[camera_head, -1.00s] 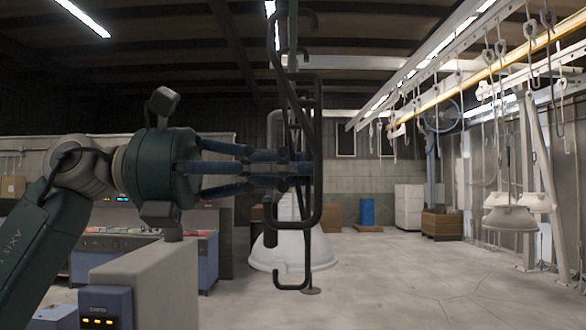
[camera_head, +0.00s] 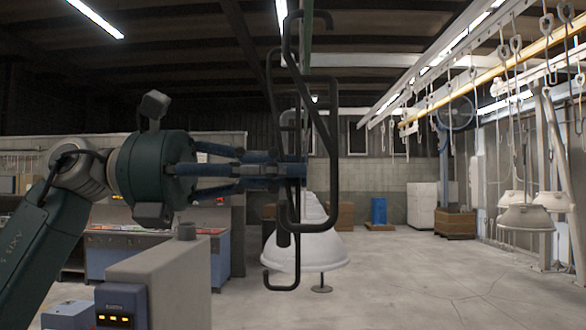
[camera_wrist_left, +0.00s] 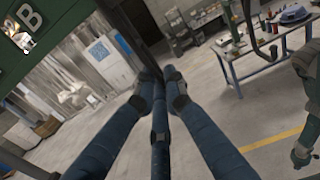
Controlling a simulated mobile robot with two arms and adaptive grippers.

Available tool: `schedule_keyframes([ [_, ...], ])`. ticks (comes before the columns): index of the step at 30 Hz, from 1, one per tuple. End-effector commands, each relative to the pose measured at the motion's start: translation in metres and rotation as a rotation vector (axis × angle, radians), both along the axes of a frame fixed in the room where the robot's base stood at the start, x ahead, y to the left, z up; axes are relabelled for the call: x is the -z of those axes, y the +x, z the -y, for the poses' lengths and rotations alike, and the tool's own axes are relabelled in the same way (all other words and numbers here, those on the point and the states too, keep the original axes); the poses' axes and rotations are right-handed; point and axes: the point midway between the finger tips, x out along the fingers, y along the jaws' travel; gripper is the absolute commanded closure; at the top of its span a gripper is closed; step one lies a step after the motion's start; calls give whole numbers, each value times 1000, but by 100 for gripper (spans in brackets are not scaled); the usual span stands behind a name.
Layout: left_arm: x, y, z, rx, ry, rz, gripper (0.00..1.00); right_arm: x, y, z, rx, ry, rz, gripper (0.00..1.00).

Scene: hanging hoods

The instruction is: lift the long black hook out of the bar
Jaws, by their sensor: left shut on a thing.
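The long black hook (camera_head: 298,100) hangs upright near the middle of the head view, a thin bent rod with curved ends at top and bottom. A black loop of rod shows beside it. My left gripper (camera_head: 295,170) comes in from the left, its blue fingers shut on the hook around mid-height. In the left wrist view the fingers (camera_wrist_left: 158,82) close at a dark rod (camera_wrist_left: 140,40). Whether the hook's top end still touches a bar cannot be told. My right gripper is not in view.
A white bell-shaped hood (camera_head: 310,250) stands behind the hook. A grey machine housing (camera_head: 165,275) is below my left arm. More hoods (camera_head: 525,215) and hanging hooks line the yellow rail (camera_head: 480,80) at right. The floor at centre right is clear.

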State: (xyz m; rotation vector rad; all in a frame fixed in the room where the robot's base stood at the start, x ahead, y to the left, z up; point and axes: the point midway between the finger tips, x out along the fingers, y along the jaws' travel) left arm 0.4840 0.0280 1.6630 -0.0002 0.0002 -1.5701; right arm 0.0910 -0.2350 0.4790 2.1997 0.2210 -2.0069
Motion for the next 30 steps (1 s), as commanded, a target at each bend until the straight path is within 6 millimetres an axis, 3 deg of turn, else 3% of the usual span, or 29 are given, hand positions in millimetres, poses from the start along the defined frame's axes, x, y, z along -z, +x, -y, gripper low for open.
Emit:
schedule_keyframes([
  [16,-1,0,-10,0,-1,0,100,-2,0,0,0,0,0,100],
  [30,-4,0,-65,-2,-1,-1,100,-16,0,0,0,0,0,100],
])
